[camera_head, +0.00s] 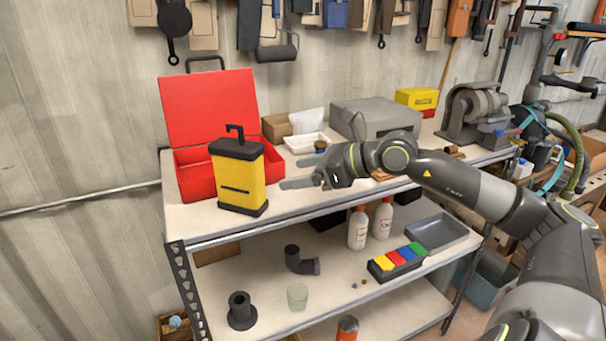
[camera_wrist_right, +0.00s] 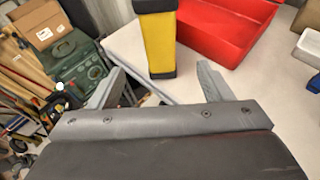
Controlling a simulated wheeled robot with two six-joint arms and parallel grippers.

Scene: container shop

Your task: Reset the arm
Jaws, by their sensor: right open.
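My right arm comes in from the right in the head view. My right gripper (camera_head: 290,173) is above the top shelf of the workbench, its fingers pointing left toward a yellow and black box with a handle (camera_head: 238,178). The fingers are apart and nothing is between them. In the right wrist view the open gripper (camera_wrist_right: 163,85) shows both fingers, with the yellow box (camera_wrist_right: 160,42) standing upright beyond them, not touching. My left gripper is in neither view.
An open red toolbox (camera_head: 208,105) stands behind the yellow box. A white tray (camera_head: 306,142), a grey case (camera_head: 375,118) and a bench grinder (camera_head: 472,108) stand further right. The lower shelf holds white bottles (camera_head: 358,229), a coloured-block tray (camera_head: 397,262) and black pipe pieces (camera_head: 301,262).

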